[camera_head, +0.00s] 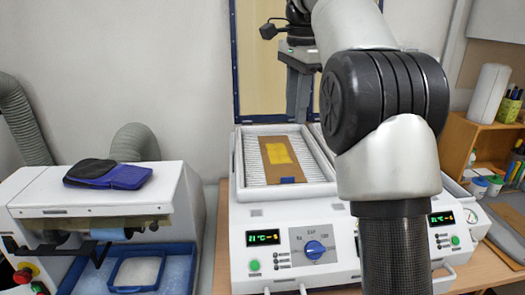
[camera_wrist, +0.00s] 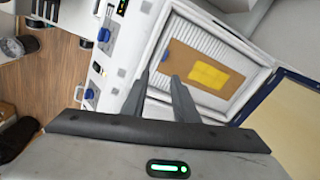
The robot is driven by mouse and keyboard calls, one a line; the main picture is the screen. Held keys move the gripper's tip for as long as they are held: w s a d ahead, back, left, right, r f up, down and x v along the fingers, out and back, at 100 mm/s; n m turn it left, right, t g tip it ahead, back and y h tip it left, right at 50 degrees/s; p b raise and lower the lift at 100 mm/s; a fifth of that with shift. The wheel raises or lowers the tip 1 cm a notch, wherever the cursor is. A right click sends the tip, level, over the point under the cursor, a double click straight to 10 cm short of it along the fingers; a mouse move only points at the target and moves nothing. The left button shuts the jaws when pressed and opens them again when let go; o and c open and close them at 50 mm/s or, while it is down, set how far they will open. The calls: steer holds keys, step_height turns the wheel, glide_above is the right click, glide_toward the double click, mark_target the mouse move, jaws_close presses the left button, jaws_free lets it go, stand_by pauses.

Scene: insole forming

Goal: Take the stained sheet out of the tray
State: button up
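The stained sheet (camera_head: 280,172) is a brown rectangle with a yellow patch, lying in the white ribbed left tray (camera_head: 242,183) of the machine. In the wrist view the sheet (camera_wrist: 182,62) lies beyond my fingertips, its yellow patch to their right. My gripper (camera_head: 298,118) hangs at the tray's far side in the head view, apart from the sheet as far as I can see. In the wrist view my gripper (camera_wrist: 164,80) shows two dark fingers with a gap and nothing between them. My arm hides much of the right side of the machine.
The machine's front panel (camera_head: 283,260) has displays and a blue dial. A blue-framed lid (camera_head: 234,60) stands raised behind the tray. A wooden shelf (camera_head: 455,135) with supplies stands right.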

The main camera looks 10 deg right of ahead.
steer(key=w+f+m, duration=0.1)
steer(key=f, duration=0.4)
steer(key=w+f+m+b, duration=0.1)
steer(key=f, duration=0.4)
steer(key=w+f+m+g, duration=0.1)
steer(key=f, duration=0.4)
steer(key=shift+w, duration=0.4)
step_height(320, 180, down, 5)
steer(key=shift+a+f+b, duration=0.1)
steer(key=shift+a+b, duration=0.05)
steer(key=shift+b, duration=0.2)
steer(key=shift+s, duration=0.1)
jaws_close()
